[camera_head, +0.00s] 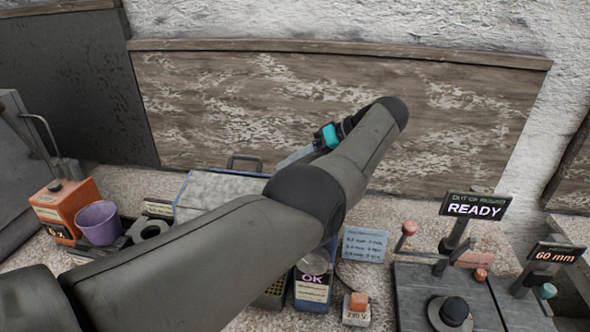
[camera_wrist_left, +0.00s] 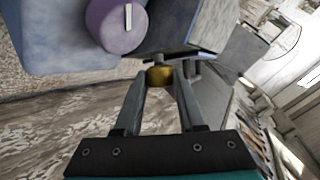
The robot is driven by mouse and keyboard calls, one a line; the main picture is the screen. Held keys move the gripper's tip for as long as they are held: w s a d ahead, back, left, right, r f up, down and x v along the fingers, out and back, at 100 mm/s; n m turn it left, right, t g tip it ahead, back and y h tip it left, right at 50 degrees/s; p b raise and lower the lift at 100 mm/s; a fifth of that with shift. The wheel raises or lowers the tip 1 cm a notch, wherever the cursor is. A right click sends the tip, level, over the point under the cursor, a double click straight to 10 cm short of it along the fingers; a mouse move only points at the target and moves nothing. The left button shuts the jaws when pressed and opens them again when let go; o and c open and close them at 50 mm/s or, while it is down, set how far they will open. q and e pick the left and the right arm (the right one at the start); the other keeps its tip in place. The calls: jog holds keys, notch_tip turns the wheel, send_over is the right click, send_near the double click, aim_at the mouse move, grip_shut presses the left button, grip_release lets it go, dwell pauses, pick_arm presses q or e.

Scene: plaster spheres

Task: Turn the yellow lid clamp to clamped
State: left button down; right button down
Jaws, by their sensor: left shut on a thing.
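The yellow lid clamp (camera_wrist_left: 159,78) shows in the left wrist view as a small yellow piece between the fingertips of my left gripper (camera_wrist_left: 160,82). The fingers are shut on it. It sits close under the edge of a grey-blue box (camera_wrist_left: 60,30) that has a purple knob (camera_wrist_left: 116,24) with a white mark. In the head view my left arm crosses the picture and hides the clamp. The teal part of my left gripper (camera_head: 327,136) shows behind the arm, beside the box with a pale lid (camera_head: 215,188). My right gripper is out of view.
At left are an orange box (camera_head: 62,210) and a purple cup (camera_head: 98,222). At right are a READY sign (camera_head: 472,206), a 60 mm sign (camera_head: 556,254) and a dark plate (camera_head: 412,300) with a black knob. A wooden panel (camera_head: 250,100) stands behind.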

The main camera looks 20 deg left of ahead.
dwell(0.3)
pick_arm(q)
jog(key=c, duration=0.5)
grip_release()
